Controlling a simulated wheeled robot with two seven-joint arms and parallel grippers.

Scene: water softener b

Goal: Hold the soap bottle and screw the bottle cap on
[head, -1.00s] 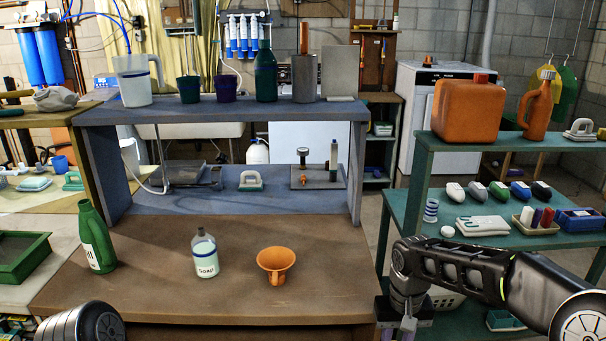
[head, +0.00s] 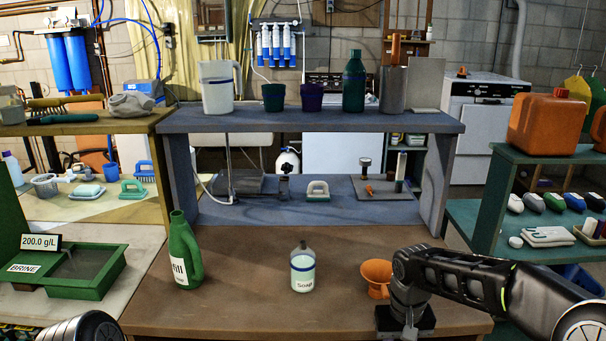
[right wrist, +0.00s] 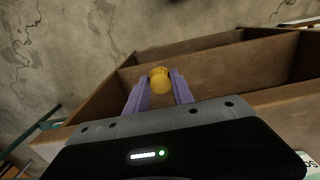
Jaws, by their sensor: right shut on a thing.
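The soap bottle (head: 303,270), pale with a blue band and a "Soap" label, stands upright on the brown worktop, with a narrow grey neck on top. My right gripper (right wrist: 158,86) is shut on a yellow-orange bottle cap (right wrist: 160,78), held between its purple fingertips. In the head view my right gripper (head: 411,332) points down at the worktop's front right, to the right of the bottle and apart from it; the cap cannot be made out there. Only a part of my left arm shows at the lower left; its gripper is out of view.
An orange funnel (head: 377,278) stands close beside my right arm. A green jug (head: 184,252) stands left of the bottle. A green brine tray (head: 92,275) is at the far left. The worktop (head: 240,290) between jug and bottle is clear. A raised shelf (head: 310,117) spans the back.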

